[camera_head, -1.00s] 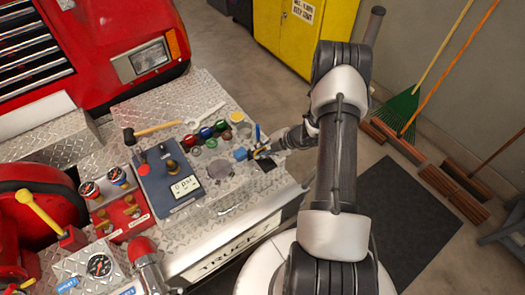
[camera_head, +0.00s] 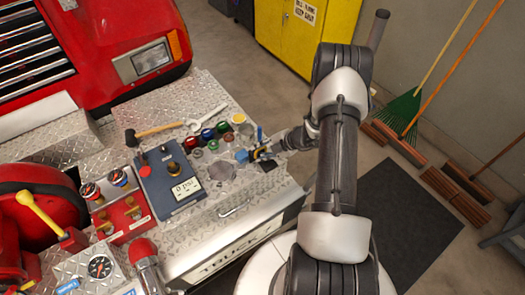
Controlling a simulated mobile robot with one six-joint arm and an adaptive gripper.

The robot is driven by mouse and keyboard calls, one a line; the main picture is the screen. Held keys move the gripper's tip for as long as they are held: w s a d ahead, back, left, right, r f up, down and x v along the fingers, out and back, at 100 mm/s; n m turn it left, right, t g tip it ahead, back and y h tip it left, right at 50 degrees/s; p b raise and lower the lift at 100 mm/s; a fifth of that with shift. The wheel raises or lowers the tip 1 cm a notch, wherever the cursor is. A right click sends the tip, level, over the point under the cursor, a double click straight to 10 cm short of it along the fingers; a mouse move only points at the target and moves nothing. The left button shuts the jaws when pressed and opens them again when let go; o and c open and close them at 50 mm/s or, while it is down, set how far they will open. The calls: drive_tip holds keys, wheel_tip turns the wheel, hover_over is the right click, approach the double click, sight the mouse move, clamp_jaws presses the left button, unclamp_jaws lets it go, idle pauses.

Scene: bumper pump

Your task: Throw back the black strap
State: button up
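My gripper (camera_head: 254,154) is low over the right end of the diamond-plate bumper deck, reaching in from the right. It is small and partly hidden by its own links, so I cannot tell whether it is open or shut. A small flat black piece (camera_head: 268,165), possibly the black strap, shows just below and right of the gripper. Whether they touch is unclear. A small blue piece (camera_head: 241,155) shows at the gripper's left side. The diamond-plate deck (camera_head: 205,222) lies beneath.
Left of the gripper are several coloured caps (camera_head: 207,134), a wrench (camera_head: 208,117), a hammer (camera_head: 152,131) and a blue-grey gauge box (camera_head: 187,188). A curved metal handle (camera_head: 235,209) is at the deck's front.

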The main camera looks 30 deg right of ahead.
drive_tip(key=v, duration=1.2)
drive_tip(key=shift+c, duration=0.3)
